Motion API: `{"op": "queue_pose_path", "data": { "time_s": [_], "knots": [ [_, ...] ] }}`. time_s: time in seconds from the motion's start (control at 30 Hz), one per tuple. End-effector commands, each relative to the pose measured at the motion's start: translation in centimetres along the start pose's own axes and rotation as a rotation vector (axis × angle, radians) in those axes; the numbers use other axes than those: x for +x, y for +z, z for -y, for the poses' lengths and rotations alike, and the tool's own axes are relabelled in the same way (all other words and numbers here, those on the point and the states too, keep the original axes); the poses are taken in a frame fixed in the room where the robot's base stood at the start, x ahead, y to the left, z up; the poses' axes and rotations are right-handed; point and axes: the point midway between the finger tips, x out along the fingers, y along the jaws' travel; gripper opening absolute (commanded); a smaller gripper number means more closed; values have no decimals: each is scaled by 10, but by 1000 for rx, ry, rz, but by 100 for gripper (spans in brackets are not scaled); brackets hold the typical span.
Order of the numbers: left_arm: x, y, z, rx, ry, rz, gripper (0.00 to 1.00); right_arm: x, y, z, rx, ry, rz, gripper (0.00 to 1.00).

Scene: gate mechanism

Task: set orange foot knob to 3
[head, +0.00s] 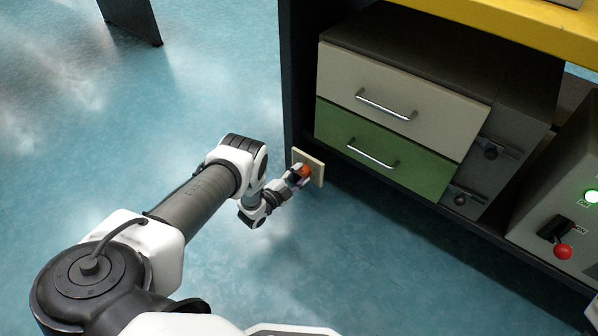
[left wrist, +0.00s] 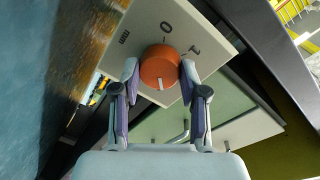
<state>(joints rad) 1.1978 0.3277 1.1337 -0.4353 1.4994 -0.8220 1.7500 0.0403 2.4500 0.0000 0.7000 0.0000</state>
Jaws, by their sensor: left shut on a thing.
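The orange foot knob (head: 303,170) sits on a small cream plate (head: 317,162) low on the dark upright at the left end of the bench. My left gripper (head: 297,178) is at the knob. In the left wrist view the orange knob (left wrist: 158,62) lies between the two fingers of my left gripper (left wrist: 160,72), which are shut on its sides. A white pointer mark on the knob faces the bottom of that picture. My right gripper is not in view.
A cabinet with a cream drawer (head: 400,95) and a green drawer (head: 385,155) stands right of the knob, under a yellow bench top (head: 500,22). A grey box with a red-knobbed lever (head: 563,251) and a green light is at far right. The blue floor is open.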

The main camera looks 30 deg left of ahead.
Motion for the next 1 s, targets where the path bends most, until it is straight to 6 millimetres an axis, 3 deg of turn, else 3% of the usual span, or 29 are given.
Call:
{"op": "queue_pose_path", "data": {
  "time_s": [0.4,1.0],
  "knots": [
    [1,-1,2,238,0,14,8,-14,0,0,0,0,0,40],
    [2,-1,1,280,0,16,8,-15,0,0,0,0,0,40]
  ]
}}
